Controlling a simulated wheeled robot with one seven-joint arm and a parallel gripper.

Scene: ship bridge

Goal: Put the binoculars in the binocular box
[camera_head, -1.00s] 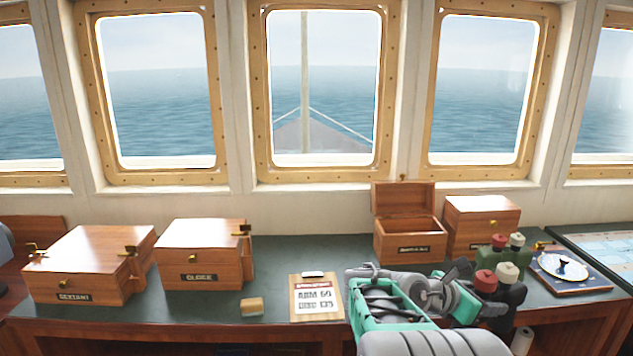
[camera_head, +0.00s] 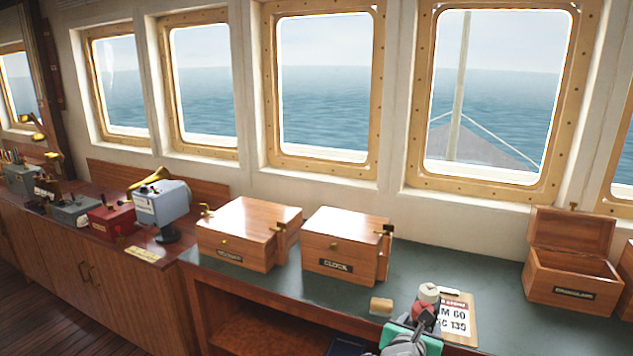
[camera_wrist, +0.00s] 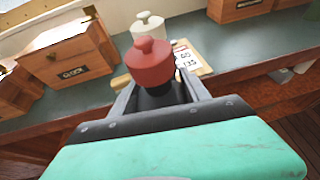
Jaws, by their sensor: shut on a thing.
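My gripper (camera_wrist: 160,97) is shut on the dark body.
A clock box (camera_head: 345,246) and a sextant box (camera_head: 248,234), both closed, stand on the left of the green counter (camera_head: 460,268). A small wooden block (camera_head: 381,305) and a clipboard (camera_head: 457,318) lie near its front edge. Open counter lies between clock box and open box.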

